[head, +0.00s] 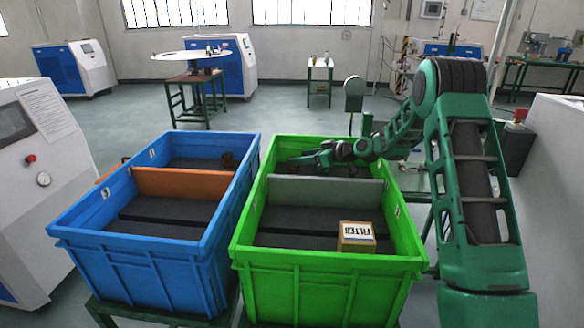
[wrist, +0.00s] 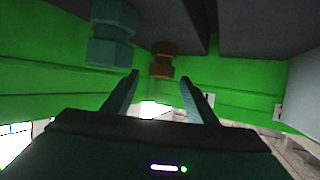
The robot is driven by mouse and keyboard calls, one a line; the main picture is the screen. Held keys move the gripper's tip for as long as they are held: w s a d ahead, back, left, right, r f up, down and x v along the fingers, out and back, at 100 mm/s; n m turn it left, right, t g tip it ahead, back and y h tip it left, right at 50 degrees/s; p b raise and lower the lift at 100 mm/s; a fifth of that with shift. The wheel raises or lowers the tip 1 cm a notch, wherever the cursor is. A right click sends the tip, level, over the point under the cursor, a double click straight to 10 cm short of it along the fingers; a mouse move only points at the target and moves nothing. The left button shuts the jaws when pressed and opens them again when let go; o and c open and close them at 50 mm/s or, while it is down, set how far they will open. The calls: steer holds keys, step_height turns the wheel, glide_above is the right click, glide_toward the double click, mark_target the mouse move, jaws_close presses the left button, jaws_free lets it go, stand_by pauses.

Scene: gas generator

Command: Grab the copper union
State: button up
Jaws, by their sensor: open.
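The copper union (wrist: 162,62), a reddish-brown hex fitting, is in the wrist view, just beyond and between the fingertips of my gripper (wrist: 160,80). The two fingers are spread apart with nothing between them. A blue-grey hex fitting (wrist: 111,38) is left of the union and looks larger. In the head view my gripper (head: 297,160) reaches into the far compartment of the green crate (head: 330,260). The union cannot be made out clearly there, with my arm over that compartment.
A grey divider (head: 325,190) splits the green crate, with a FILTER box (head: 356,238) in its near compartment. The blue crate (head: 150,280) stands close on the left, with an orange divider (head: 180,184) and a small dark reddish part (head: 228,159). Crate walls surround my gripper.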

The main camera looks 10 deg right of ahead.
steer(key=x, duration=0.5)
steer(key=shift+s+f, duration=0.15)
steer(key=shift+f, duration=0.25)
steer(key=c, duration=1.2)
